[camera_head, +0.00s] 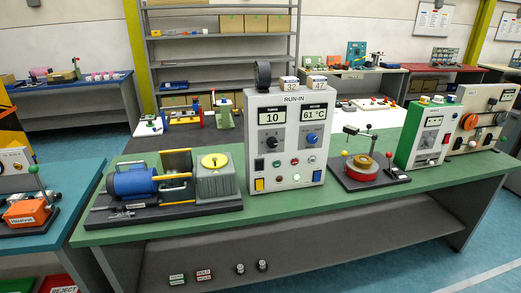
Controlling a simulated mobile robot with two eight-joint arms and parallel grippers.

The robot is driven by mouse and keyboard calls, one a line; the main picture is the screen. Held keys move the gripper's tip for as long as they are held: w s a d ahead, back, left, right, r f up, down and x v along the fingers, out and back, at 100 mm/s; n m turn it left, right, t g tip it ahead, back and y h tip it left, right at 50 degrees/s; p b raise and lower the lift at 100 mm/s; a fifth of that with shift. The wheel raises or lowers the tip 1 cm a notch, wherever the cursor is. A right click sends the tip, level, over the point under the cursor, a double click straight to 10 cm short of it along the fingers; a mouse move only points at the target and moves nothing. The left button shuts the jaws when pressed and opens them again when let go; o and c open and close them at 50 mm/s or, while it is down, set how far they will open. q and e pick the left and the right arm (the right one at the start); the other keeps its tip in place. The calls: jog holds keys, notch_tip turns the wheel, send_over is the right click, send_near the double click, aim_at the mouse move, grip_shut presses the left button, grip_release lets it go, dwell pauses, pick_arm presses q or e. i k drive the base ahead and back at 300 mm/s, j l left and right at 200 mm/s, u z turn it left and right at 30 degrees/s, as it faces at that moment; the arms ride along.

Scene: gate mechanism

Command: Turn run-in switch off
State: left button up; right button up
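The run-in panel (285,140) is a light grey upright box labelled RUN-IN, standing in the middle of the green bench. Its left display (272,118) reads 10 and its right display (313,114) reads 61 °C. A black knob (272,142) and a blue knob (311,138) sit below the displays. Small red and green buttons or lamps are in the middle. Neither gripper shows.
A blue motor and grey gearbox unit (218,181) stands left of the panel on a dark base. A turntable rig (364,168) stands close on the right, then a green and white box (428,135). The bench front strip (290,203) before the panel is clear.

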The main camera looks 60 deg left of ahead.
aim_at(259, 164)
jog(key=u, duration=1.95)
jog(key=i+l, duration=0.2)
jog(key=i, duration=0.3)
jog(key=i+l+u, duration=0.1)
jog(key=i, duration=0.4)
jog(key=l, duration=0.1)
